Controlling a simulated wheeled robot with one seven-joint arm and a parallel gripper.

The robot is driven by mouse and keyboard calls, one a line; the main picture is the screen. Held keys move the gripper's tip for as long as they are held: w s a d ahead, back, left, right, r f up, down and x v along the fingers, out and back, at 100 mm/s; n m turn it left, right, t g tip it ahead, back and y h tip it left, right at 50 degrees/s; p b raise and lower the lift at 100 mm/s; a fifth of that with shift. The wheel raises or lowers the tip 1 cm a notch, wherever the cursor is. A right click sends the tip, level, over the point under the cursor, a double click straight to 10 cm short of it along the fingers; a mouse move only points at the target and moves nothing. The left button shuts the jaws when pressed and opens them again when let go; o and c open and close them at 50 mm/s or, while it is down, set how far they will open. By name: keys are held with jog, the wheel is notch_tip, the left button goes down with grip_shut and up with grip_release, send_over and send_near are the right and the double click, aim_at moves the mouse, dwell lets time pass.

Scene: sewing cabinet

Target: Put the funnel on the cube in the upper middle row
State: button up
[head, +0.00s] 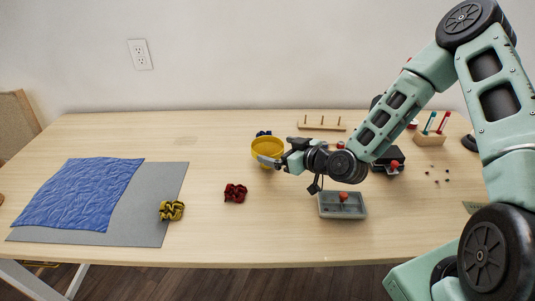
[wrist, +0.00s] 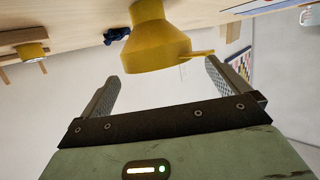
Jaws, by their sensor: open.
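The yellow funnel (head: 267,147) stands on the table near its middle, wide mouth up in the head view. In the wrist view the funnel (wrist: 155,42) shows in front of my fingers, its wide end toward me and a small tab at its rim. My gripper (head: 266,161) is at the funnel's near right side in the head view. In the wrist view my gripper (wrist: 163,76) is open, one finger on each side of the funnel's width. I cannot tell if either finger touches it. I cannot make out the cube in either view.
A peg rack (head: 321,126) stands behind my arm. The table's back left is clear.

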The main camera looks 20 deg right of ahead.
aim_at(257, 144)
jog(key=x, duration=0.4)
jog(key=shift+w+f+p, duration=0.3)
jog(key=shift+w, duration=0.05)
jog(key=c, duration=0.8)
jog(key=shift+r, duration=0.1)
jog(key=shift+c, duration=0.2)
